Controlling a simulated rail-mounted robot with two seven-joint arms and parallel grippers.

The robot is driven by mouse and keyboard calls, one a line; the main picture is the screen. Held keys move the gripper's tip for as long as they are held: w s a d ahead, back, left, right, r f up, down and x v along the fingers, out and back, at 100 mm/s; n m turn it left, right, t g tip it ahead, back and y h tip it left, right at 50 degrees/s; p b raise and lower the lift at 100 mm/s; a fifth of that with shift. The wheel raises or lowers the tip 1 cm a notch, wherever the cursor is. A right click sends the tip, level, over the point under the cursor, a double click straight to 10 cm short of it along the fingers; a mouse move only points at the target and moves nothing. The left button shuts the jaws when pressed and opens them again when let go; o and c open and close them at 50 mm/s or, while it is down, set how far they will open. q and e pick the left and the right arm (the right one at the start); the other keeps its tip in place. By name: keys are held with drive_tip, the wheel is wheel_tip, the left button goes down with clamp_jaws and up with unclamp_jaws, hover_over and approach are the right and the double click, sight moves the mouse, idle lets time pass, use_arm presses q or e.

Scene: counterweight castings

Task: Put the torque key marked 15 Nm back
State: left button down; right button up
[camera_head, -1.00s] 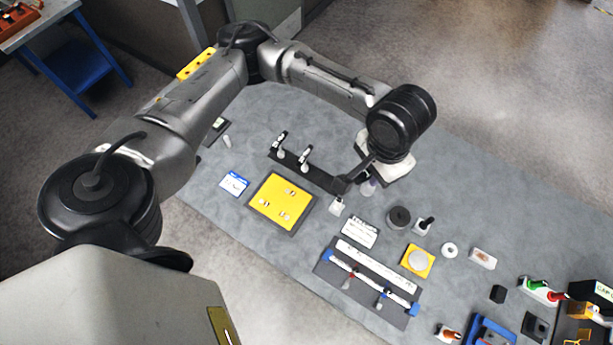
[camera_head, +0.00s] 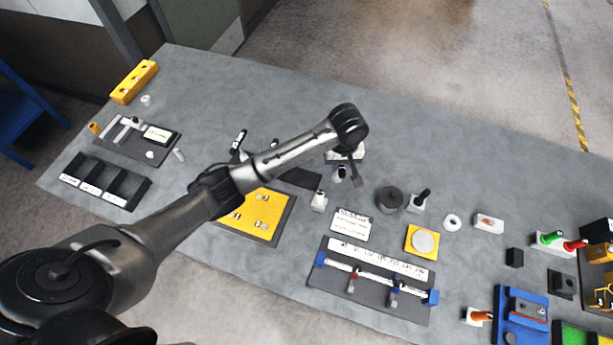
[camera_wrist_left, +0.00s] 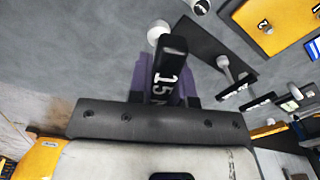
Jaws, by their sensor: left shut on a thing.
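The torque key with the 15 N marking (camera_wrist_left: 172,68) is in my left gripper (camera_wrist_left: 164,86) in the left wrist view. Its black handle lies between the purple fingers, and a pale round end shows beyond it. In the head view my left gripper (camera_head: 341,174) is near the right end of the dark key rack (camera_head: 300,178), and the key there is too small to make out. The rack also shows in the left wrist view (camera_wrist_left: 207,45), beside the held key, with other keys standing along it. I cannot tell whether the held key touches the rack. My right gripper is not in view.
A yellow plate (camera_head: 270,225) lies in front of the rack. A grey tray with a blue-ended rail (camera_head: 368,297) lies nearer.

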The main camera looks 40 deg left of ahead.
use_arm(q)
drive_tip(key=s+a+f+p, duration=0.1)
drive_tip(key=a+f, duration=0.9)
drive_tip(key=a, duration=0.1)
drive_tip(key=shift+f, duration=0.4)
drive_tip(key=shift+a+f, duration=0.1)
drive_tip(key=shift+f, duration=0.1)
drive_tip(key=c, duration=1.1)
unclamp_jaws()
drive_tip(key=shift+o, duration=0.2)
